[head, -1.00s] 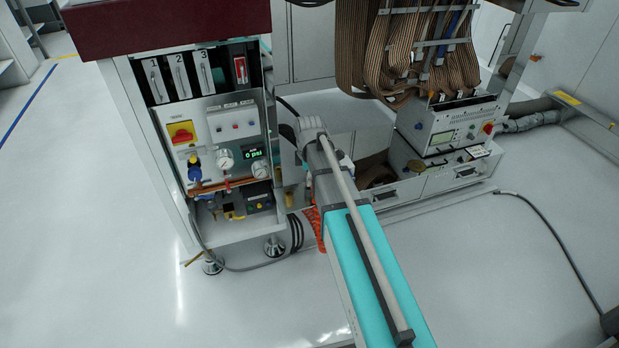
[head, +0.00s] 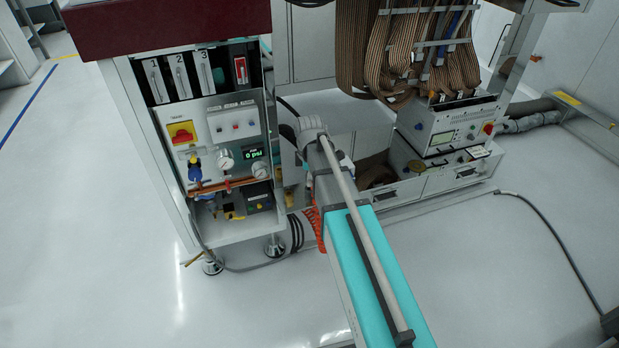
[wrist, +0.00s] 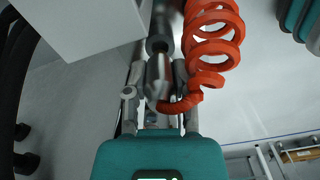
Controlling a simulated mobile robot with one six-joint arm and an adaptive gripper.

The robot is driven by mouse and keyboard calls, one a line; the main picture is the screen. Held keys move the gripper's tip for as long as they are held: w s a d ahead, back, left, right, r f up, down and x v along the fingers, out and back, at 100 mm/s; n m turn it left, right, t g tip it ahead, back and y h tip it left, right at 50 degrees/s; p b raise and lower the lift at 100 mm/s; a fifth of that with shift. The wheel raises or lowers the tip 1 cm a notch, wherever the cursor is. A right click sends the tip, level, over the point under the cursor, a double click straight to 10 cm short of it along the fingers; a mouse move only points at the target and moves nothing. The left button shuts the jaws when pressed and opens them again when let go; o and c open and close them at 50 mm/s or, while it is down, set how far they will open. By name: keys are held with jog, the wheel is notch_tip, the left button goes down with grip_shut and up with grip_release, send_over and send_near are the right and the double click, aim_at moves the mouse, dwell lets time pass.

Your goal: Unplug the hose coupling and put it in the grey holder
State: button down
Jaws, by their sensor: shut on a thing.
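The hose coupling (wrist: 157,78) is a grey metal piece in the middle of the wrist view, at the end of an orange coiled hose (wrist: 212,45). My gripper (wrist: 159,80) is shut on it, with a finger on either side. A grey cylinder with a dark round mouth (wrist: 158,45) is just beyond the coupling; I cannot tell whether they touch. In the head view part of the orange hose (head: 314,230) hangs beside my arm, which hides the gripper and coupling. I cannot make out the grey holder for certain.
A cabinet with valves and a "0 psi" display (head: 253,154) stands left of my arm. A white box edge (wrist: 85,25) is close at upper left in the wrist view, with black hoses (wrist: 20,70) at far left. Open floor (head: 120,270) lies in front.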

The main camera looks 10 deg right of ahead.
jog(key=shift+f+b, duration=1.35)
dwell(0.4)
jog(key=shift+c, duration=1.9)
grip_release()
jog(key=shift+r, duration=0.1)
